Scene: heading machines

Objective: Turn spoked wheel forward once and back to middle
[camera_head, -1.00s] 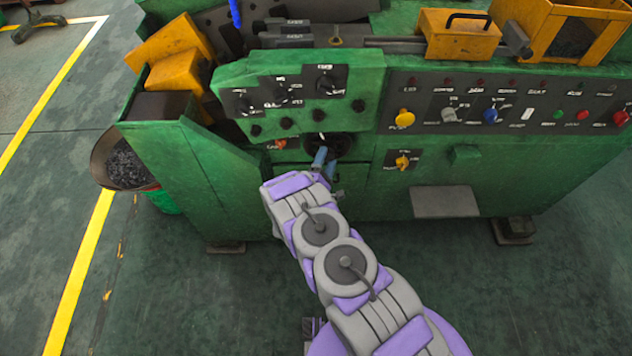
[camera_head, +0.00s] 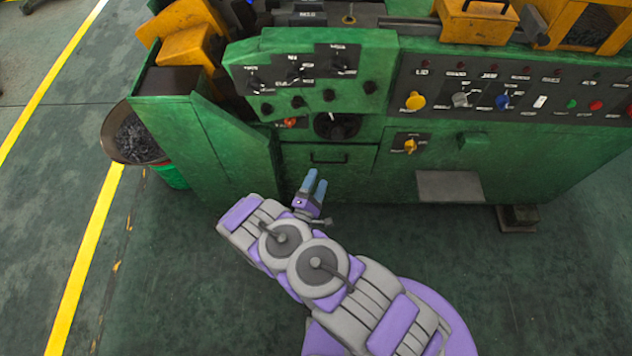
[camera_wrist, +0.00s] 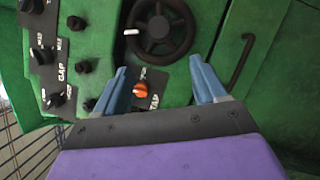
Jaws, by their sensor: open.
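The spoked wheel (camera_head: 337,125) is a dark round handwheel on the green machine front, below the raised knob panel. In the wrist view the wheel (camera_wrist: 160,27) shows at the top, with spokes, a hub and a white mark on its left rim. My gripper (camera_head: 316,181) is open and empty, in front of the machine and below the wheel in the head view. In the wrist view its two blue fingers (camera_wrist: 163,72) are spread wide, apart from the wheel, which appears beyond the tips.
An orange knob (camera_wrist: 140,90) sits beside the wheel. A black handle (camera_head: 328,159) is below it. Several black knobs line the raised panel (camera_head: 305,80). A bucket of shavings (camera_head: 115,140) stands at the left. The floor before the machine is clear.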

